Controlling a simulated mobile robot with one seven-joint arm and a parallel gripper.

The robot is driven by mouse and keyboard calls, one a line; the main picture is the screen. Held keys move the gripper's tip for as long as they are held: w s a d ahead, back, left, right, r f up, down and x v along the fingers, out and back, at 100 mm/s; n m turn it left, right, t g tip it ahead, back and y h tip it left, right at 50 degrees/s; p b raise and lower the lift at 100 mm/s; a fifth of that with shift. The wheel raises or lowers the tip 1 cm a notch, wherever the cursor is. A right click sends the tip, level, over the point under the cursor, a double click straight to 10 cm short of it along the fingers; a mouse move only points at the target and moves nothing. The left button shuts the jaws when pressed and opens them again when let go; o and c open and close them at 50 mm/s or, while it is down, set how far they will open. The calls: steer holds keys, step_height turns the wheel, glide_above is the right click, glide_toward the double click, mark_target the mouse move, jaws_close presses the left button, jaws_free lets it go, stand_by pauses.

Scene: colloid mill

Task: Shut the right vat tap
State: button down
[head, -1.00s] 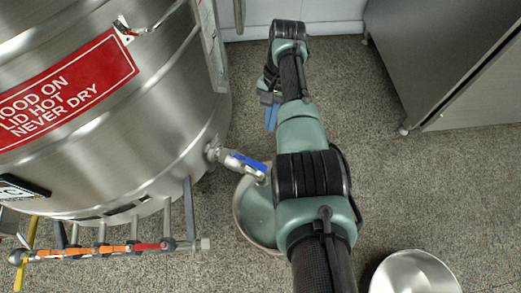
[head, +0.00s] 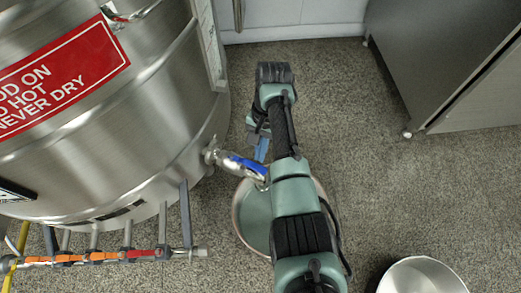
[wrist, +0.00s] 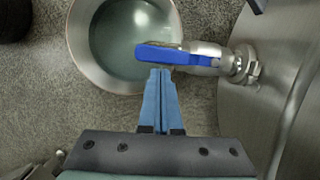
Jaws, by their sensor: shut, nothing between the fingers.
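The vat tap (head: 236,164) sticks out from the lower side of the big steel vat (head: 140,110) in the head view. Its blue lever (head: 243,166) lies along the tap's body, pointing away from the vat. In the wrist view the blue lever (wrist: 170,55) points left, with the metal tap body (wrist: 232,62) to its right. My gripper (wrist: 160,72) is shut and empty, its blue fingertips right at the lever's lower edge; I cannot tell whether they touch. In the head view my gripper (head: 262,150) is just beyond the tap.
A round pan (head: 240,222) with greenish contents stands on the floor under the tap. An empty steel bowl (head: 422,274) is at the lower right. A steel cabinet (head: 455,65) stands right; floor between is clear.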

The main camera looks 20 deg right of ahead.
mark_target(255, 170)
steer(key=shift+s+a+r+m+p, duration=0.15)
steer(key=shift+s+m+p, duration=0.2)
steer(key=shift+p, duration=0.5)
steer(key=shift+s+a+m+p, duration=0.15)
steer(key=shift+m+p, duration=0.3)
steer(key=shift+p, duration=0.4)
steer(key=m+p, duration=0.1)
steer(key=p, duration=0.1)
steer(key=s+a+m+p, duration=0.1)
steer(key=p, duration=0.1)
steer(key=shift+s+r+t+y+p, duration=0.1)
steer(key=shift+r+t+y+p, duration=0.2)
steer(key=shift+p, duration=0.1)
steer(key=a+m+p, duration=0.1)
steer(key=m+p, duration=0.1)
steer(key=p, duration=0.1)
steer(key=shift+s, duration=0.4)
steer(key=a+m+t+p, duration=0.3)
steer(key=a+m+p, duration=0.5)
steer(key=m, duration=0.3)
steer(key=shift+f+m+p, duration=0.3)
steer(key=shift+f+p, duration=0.1)
steer(key=shift+p, duration=0.4)
steer(key=shift+s, duration=0.1)
